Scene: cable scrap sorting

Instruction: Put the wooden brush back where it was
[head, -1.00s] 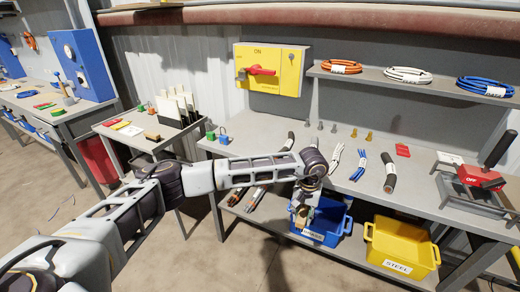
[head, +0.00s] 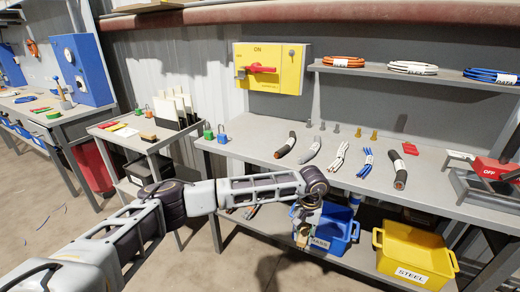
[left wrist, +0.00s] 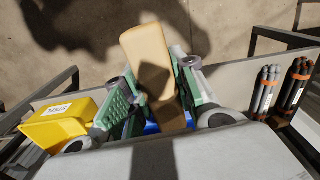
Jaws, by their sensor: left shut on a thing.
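The wooden brush (left wrist: 150,60) is a tan block, seen from close up in the left wrist view. My left gripper (left wrist: 155,92) is shut on it, with its green finger pads on either side. In the head view my left gripper (head: 305,225) hangs in front of the bench's front edge, by the blue bin; the brush is hard to make out there. Its bristles cannot be told. My right gripper is in neither view.
The blue bin (head: 343,231) and yellow STEEL bin (head: 415,250) stand on the lower shelf. Several cable pieces lie on the bench (head: 250,133). The small side table (head: 128,141) holds padlocks, cards and a small brown block (head: 148,136).

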